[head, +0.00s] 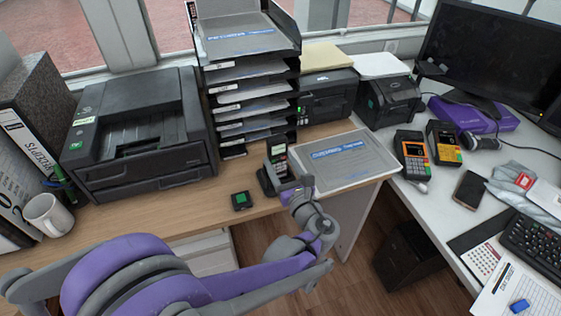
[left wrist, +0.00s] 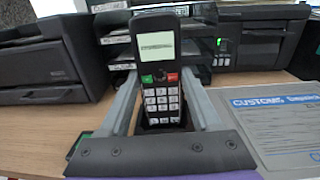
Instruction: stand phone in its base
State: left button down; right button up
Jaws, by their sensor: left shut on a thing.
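The black cordless phone (head: 278,157) stands upright near the front edge of the wooden counter, screen and keys facing me. It also shows in the left wrist view (left wrist: 160,100), between the two grey fingers. My left gripper (head: 284,180) is shut on the phone, from the front. The dark base (head: 265,180) is around the phone's lower end; in the left wrist view, part of the base (left wrist: 142,126) shows beside and behind the keys. I cannot tell whether the phone is fully seated. My right gripper is not in view.
A small black box with a green top (head: 241,200) lies left of the base. A customs tray (head: 345,170) lies to the right. A tall paper tray stack (head: 240,90) stands behind, with a printer (head: 140,130) at left. A mug (head: 48,214) stands farther left.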

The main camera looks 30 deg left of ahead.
pick_arm(q)
grip_release()
jog(key=shift+d, duration=0.1)
jog(key=p+v, duration=0.1)
jog(key=v, duration=0.9)
jog(key=shift+s+d, duration=0.2)
jog(key=shift+s, duration=0.1)
